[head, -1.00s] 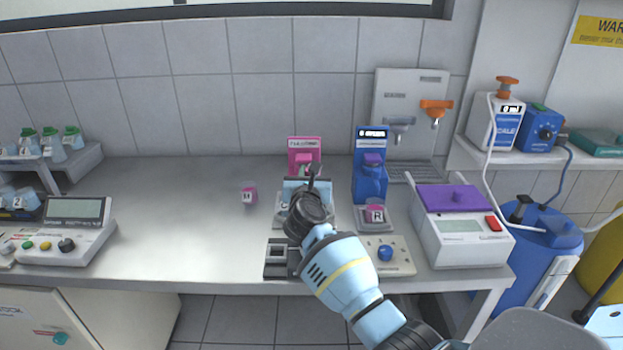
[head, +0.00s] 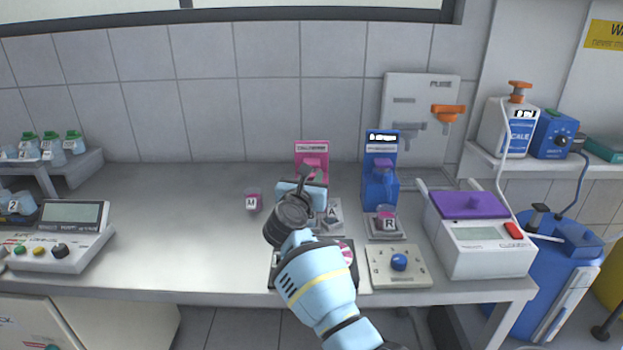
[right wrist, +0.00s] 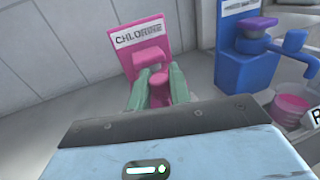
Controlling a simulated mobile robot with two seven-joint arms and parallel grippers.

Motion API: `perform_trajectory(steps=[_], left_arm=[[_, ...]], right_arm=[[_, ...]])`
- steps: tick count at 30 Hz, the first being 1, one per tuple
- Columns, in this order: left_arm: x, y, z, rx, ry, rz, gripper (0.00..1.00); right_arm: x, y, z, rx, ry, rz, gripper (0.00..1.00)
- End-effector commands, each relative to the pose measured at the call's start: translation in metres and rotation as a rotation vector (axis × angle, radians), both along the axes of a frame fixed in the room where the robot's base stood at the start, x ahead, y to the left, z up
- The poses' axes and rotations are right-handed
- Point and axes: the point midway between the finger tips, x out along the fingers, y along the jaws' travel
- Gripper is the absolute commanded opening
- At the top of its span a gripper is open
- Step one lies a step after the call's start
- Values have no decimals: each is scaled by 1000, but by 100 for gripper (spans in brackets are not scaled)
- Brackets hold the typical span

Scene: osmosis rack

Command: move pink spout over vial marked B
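The pink dispenser (head: 312,148) with its pink spout (right wrist: 159,82) stands at the back centre, labelled "CHLORINE" in the right wrist view. My right gripper (right wrist: 160,88) has its two green fingers on either side of the spout. Whether they press on it or stand slightly apart is unclear. In the head view my right wrist partly hides the spout and the plate marked A (head: 332,211) below it. No vial label reads clearly as B. A small pink vial (head: 253,202) with an unclear letter stands left of my wrist. My left gripper is out of view.
A blue dispenser (head: 380,180) stands right of the pink one, with a vial marked R (head: 387,218) under it. A panel with a blue knob (head: 399,262) and a purple-lidded device (head: 475,235) are at the right.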

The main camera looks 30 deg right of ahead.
Motion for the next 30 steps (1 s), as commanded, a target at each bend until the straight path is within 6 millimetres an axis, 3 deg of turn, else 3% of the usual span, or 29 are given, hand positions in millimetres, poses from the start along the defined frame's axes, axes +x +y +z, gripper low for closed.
perform_trajectory(steps=[1,4,14,30], left_arm=[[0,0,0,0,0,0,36],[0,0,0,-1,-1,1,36],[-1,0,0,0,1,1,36],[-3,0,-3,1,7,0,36]], right_arm=[[0,0,-1,0,1,0,27],[0,0,-1,0,1,1,39],[-2,3,0,1,-1,2,39],[-49,53,-1,2,1,2,39]])
